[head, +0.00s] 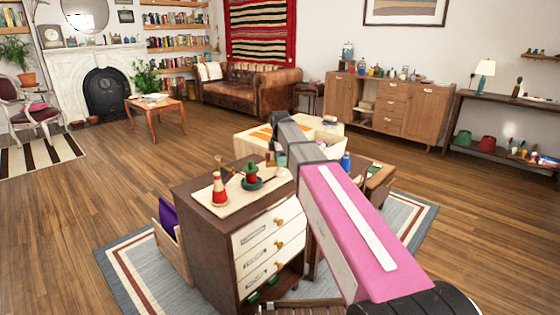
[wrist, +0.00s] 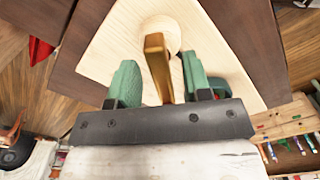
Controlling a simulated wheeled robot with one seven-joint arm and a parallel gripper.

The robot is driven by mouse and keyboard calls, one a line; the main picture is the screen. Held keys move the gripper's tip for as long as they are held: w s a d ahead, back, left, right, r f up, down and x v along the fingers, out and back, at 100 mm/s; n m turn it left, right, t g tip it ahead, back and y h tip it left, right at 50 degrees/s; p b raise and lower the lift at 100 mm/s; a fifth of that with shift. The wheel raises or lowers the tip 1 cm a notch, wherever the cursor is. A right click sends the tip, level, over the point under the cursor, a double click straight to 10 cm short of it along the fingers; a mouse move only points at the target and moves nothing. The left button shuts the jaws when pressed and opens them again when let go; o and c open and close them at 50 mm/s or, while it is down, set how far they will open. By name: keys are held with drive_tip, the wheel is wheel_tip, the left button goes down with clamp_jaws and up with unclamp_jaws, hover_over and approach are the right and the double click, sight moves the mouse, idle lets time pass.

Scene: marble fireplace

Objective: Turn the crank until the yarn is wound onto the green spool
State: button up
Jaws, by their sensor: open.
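In the head view, a pale board (head: 240,194) lies on a dark drawer cabinet. A red spool (head: 218,190) stands at its left. The green spool (head: 252,183), with red at its middle, stands right of it. A thin crank (head: 227,167) shows behind them. In the wrist view, my gripper (wrist: 160,78) is open, its green fingers spread on either side of a brass-coloured bar (wrist: 156,62), probably the crank handle. The bar lies over a round pale wooden piece (wrist: 161,32) on the board. Whether the fingers touch the bar is unclear. My arm hides the cabinet's right side.
The cabinet's white drawers (head: 268,237) have protruding knobs. A purple item stands in a wooden holder (head: 172,252) at its left. Another low table (head: 380,182) with small items stands right behind my arm. The wooden floor (head: 90,200) at left is mostly open.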

clamp_jaws()
drive_tip(key=shift+m, duration=0.4)
drive_tip(key=m, duration=0.4)
drive_tip(key=shift+m, duration=0.4)
drive_tip(key=m, duration=0.5)
drive_tip(key=shift+m, duration=0.3)
drive_tip(key=m, duration=0.3)
drive_tip(key=shift+m, duration=0.3)
drive_tip(key=m, duration=0.3)
drive_tip(key=shift+m, duration=0.3)
drive_tip(key=m, duration=0.6)
drive_tip(key=shift+m, duration=0.3)
